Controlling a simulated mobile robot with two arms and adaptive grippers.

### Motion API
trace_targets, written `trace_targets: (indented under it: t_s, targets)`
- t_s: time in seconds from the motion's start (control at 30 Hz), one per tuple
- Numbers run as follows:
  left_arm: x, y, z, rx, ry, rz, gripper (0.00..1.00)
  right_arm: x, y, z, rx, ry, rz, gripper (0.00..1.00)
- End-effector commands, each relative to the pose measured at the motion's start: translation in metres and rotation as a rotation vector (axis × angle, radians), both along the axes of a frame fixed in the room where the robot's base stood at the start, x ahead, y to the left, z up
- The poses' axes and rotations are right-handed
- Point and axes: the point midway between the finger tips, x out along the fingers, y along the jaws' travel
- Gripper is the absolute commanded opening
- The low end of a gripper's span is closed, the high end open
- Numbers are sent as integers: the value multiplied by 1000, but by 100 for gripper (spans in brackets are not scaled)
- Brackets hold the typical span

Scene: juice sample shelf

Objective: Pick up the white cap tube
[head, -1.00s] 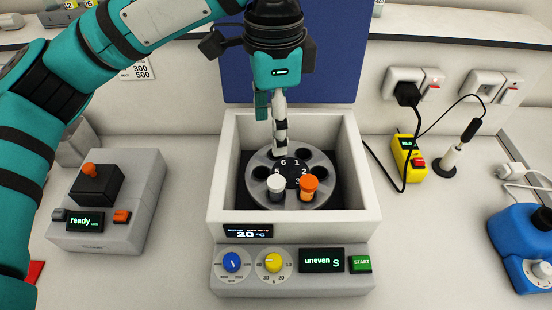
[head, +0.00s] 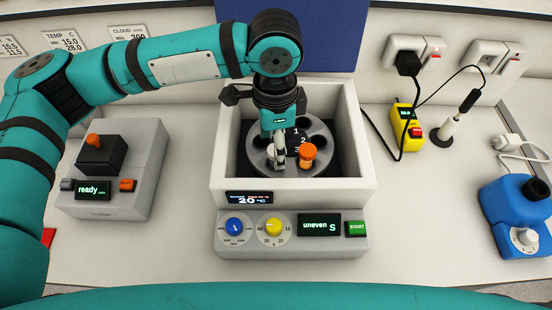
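The centrifuge (head: 221,172) stands open at the centre with its round grey rotor (head: 329,160) showing. The white cap tube (head: 271,151) sits in the front left of the rotor, mostly covered by my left gripper (head: 279,162). That gripper points down into the bowl, with its fingers at the white cap. I cannot tell whether the fingers are closed on it. An orange cap tube (head: 307,152) stands in the rotor just right of the fingers. My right gripper is out of view.
The bowl walls surround the gripper closely, and the raised blue lid (head: 320,35) is behind. A grey device reading "ready" (head: 135,165) stands left. A yellow box (head: 405,128), a stand (head: 449,134) and a blue device (head: 515,215) are right.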

Motion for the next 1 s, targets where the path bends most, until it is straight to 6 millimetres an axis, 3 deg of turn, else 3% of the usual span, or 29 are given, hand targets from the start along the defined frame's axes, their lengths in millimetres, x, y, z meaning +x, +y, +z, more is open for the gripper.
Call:
trace_targets:
  t_s: [0.23,0.53,1.0]
  targets:
    - [1,-1,-33,2,2,0,61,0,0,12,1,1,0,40]
    - [1,-1,-39,1,0,0,61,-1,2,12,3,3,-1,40]
    - [1,-1,-39,1,0,0,0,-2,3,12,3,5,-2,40]
